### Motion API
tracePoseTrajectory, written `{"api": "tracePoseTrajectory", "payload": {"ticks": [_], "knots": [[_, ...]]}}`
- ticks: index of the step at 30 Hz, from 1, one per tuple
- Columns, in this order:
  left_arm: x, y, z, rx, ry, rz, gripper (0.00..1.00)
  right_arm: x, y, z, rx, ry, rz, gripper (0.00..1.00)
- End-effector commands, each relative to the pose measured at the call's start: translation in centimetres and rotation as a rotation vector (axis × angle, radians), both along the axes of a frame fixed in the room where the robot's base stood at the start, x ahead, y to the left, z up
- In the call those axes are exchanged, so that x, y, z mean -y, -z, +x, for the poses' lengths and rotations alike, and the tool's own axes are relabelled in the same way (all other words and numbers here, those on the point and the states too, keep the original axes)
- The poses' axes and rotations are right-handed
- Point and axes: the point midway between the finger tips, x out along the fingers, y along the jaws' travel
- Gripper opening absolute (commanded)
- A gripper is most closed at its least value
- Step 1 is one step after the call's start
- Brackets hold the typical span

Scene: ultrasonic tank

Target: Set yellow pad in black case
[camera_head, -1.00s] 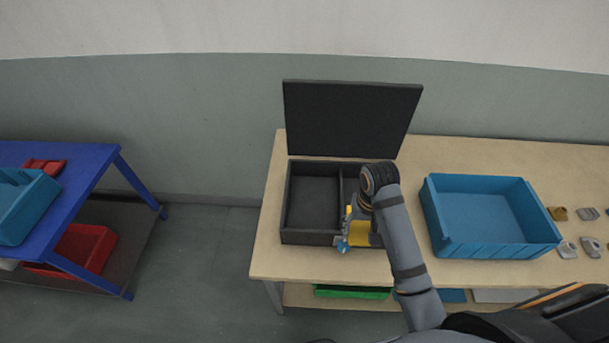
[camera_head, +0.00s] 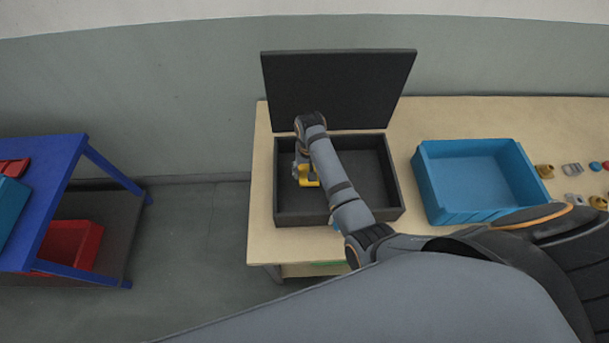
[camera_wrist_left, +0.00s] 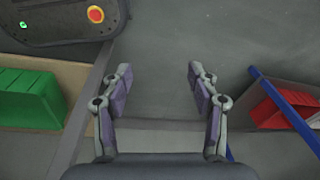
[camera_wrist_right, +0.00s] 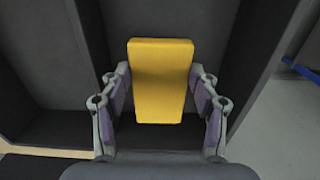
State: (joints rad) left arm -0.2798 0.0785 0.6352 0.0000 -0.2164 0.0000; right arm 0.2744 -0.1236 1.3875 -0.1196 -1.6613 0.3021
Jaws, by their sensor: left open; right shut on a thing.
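The black case (camera_head: 390,213) stands on the wooden table with its lid (camera_head: 338,88) upright at the back. Its inside has a divider, partly hidden by my right arm. The yellow pad (camera_wrist_right: 162,82) is a plain block between the fingers of my right gripper (camera_wrist_right: 162,112), which is shut on it. In the head view the yellow pad (camera_head: 307,176) shows below the wrist, over the left part of the case. I cannot tell whether it touches the case floor. My left gripper (camera_wrist_left: 155,80) is open and empty above the grey floor.
A blue bin (camera_head: 478,180) stands right of the case on the table. Several small parts (camera_head: 573,169) lie at the far right. A blue table (camera_head: 45,205) with red bins (camera_head: 72,243) is at the left. The left wrist view shows a green bin (camera_wrist_left: 28,98).

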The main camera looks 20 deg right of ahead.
Motion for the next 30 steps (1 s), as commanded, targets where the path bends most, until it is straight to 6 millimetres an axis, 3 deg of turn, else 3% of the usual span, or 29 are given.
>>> {"api": "tracePoseTrajectory", "payload": {"ticks": [3, 11, 16, 27, 28, 30], "knots": [[0.0, 0.1, -0.5, -0.009, -0.001, 0.0, 0.6, -0.6, 1.3, 0.9, -0.001, 0.0, 0.0, 0.45], [-0.1, 0.4, -3.9, -0.059, -0.001, 0.002, 0.6, -1.0, 2.3, 1.5, -0.003, 0.0, 0.001, 0.45], [-0.2, 0.4, -3.6, -0.055, -0.001, 0.003, 0.6, -0.9, 4.9, 1.4, -0.003, 0.001, 0.001, 0.45], [-0.2, 0.4, -1.8, -0.028, 0.0, 0.002, 0.6, -0.9, 5.6, 1.4, -0.001, 0.001, 0.001, 0.45], [-0.2, 0.4, -1.9, -0.028, 0.0, 0.002, 0.6, -0.9, 5.6, 1.4, -0.001, 0.001, 0.001, 0.63], [-0.2, 0.4, -2.0, -0.03, 0.0, 0.002, 0.6, -0.9, 5.5, 1.4, -0.001, 0.001, 0.001, 0.72]]}}
